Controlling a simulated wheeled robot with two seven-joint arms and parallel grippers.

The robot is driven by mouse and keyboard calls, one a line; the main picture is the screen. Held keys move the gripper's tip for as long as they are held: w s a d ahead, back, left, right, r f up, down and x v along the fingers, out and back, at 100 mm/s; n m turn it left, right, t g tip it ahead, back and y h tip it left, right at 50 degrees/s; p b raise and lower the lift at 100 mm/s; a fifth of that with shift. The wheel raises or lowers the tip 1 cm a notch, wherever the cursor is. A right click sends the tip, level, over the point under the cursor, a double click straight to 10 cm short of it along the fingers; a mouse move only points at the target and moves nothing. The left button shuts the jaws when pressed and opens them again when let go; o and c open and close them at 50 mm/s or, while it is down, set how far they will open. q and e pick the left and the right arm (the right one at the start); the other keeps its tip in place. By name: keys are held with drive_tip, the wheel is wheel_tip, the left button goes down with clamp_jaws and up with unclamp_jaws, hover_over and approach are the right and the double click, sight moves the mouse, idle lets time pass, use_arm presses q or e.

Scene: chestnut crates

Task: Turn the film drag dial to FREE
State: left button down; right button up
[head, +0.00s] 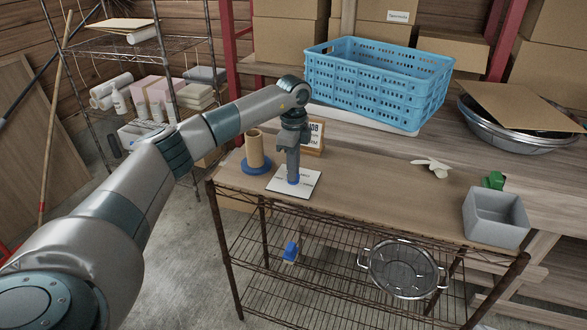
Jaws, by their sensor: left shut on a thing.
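The film drag dial (293,181) is a small blue knob on a white labelled plate (307,188) on the table top. My left gripper (293,176) points straight down over the plate, with its fingers shut on the dial. The fingers hide most of the dial, and the plate's markings are too small to read, so its setting cannot be told. A wooden-framed sign (316,131) stands just behind the gripper, partly hidden by it. My right gripper is not in view.
A brown cardboard roll on a blue base (256,152) stands close left of the plate. A grey bin (496,217), a green object (493,180) and a white object (431,165) lie to the right. A blue crate (378,82) stands behind. The table's middle is clear.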

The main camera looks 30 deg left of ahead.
use_arm(q)
drive_tip(key=shift+a+r, duration=0.1)
drive_tip(key=shift+r, duration=0.05)
drive_tip(key=c, duration=1.8)
unclamp_jaws()
